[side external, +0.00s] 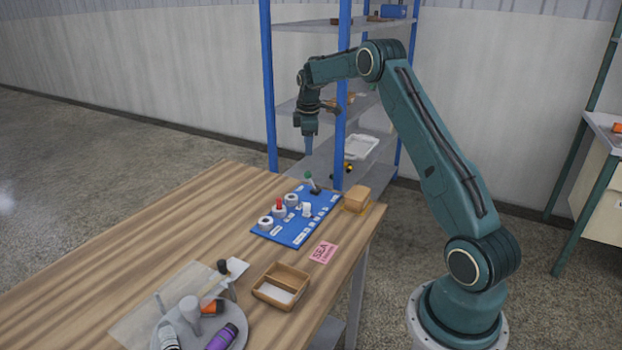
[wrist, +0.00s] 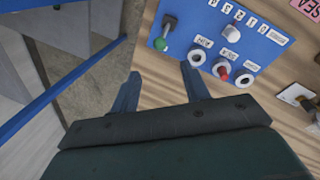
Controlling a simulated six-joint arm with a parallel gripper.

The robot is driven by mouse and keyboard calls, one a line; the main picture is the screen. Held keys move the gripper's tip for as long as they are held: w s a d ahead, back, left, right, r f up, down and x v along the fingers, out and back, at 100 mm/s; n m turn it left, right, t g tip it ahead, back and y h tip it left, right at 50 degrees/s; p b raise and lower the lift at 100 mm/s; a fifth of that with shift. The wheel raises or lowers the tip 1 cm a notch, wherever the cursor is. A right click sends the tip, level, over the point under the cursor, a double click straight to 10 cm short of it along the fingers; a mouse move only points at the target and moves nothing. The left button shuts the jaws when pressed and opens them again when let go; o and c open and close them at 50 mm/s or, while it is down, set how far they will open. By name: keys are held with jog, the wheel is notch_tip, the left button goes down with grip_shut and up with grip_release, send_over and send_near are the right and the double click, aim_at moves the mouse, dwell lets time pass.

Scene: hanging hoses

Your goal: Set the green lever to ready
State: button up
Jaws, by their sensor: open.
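The green lever (side external: 309,176) stands at the far end of the blue panel (side external: 297,231) on the wooden table. It has a green knob on a thin shaft, rising from a dark base and leaning a little left in the side view. In the wrist view, the lever (wrist: 161,42) is at the upper middle, just beyond my fingertips, near the edge of the blue panel (wrist: 190,22). My gripper (side external: 309,150) points down above the lever and is apart from it. In the wrist view, my gripper (wrist: 160,70) is open and empty. The panel's labels are too small to read surely.
The panel also carries a red button (side external: 279,203), a white knob (side external: 306,209) and round white sockets near the lever. A wooden block (side external: 356,199) stands right of the panel. A blue-posted shelf (side external: 269,90) rises behind. A divided box (side external: 281,286) and loaded tray (side external: 237,336) lie nearer.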

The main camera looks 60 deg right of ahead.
aim_at(307, 172)
jog(key=f, duration=0.4)
jog(key=w+d+f, duration=0.1)
jog(key=f, duration=0.4)
jog(key=d+f, duration=0.1)
jog(key=f, duration=0.3)
jog(key=shift+w+f, duration=0.2)
jog(key=shift+w, duration=0.05)
grip_shut()
